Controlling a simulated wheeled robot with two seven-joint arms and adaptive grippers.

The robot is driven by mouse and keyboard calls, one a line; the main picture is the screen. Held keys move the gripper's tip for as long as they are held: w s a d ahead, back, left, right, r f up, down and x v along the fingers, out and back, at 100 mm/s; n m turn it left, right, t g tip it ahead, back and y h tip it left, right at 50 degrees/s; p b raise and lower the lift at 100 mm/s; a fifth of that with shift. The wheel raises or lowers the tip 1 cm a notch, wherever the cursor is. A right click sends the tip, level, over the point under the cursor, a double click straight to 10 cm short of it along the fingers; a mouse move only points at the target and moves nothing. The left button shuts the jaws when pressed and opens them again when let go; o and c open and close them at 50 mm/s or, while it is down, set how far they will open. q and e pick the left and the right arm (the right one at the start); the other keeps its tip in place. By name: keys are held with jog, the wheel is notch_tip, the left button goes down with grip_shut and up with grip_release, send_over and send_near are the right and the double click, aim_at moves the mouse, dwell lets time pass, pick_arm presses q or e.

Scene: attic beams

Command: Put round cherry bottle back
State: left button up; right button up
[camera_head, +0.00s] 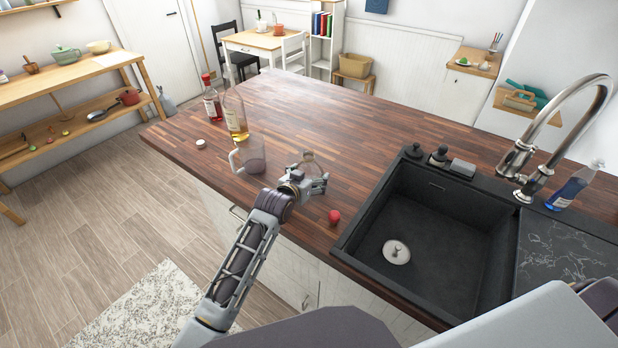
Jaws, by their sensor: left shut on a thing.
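My left gripper (318,184) is shut on a small, clear, rounded bottle (309,160) over the wooden counter, near its front edge. The fingers cover much of the bottle, so its contents and whether its base touches the counter are hard to tell. A small red round thing (334,216) lies on the counter to the right and in front of the gripper; I cannot tell whether it is a stopper or a cherry. My right gripper is not in view.
A glass jug (248,157) stands just left of the gripper. Behind it are an amber bottle (235,114) and a red-capped bottle (212,103). A white lid (200,144) lies nearby. A black sink (430,235) is at right. The counter's back middle (340,110) is clear.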

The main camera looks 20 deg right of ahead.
pick_arm(q)
jog(key=shift+f, duration=0.25)
jog(key=o, duration=1.2)
jog(key=shift+v, duration=1.8)
jog(key=shift+s+a+r, duration=0.2)
jog(key=shift+s, duration=0.05)
jog(key=shift+s+a+r, duration=0.25)
jog(key=shift+s+a, duration=0.2)
jog(key=shift+s, duration=0.05)
jog(key=shift+v, duration=3.05)
jog(key=shift+r, duration=0.1)
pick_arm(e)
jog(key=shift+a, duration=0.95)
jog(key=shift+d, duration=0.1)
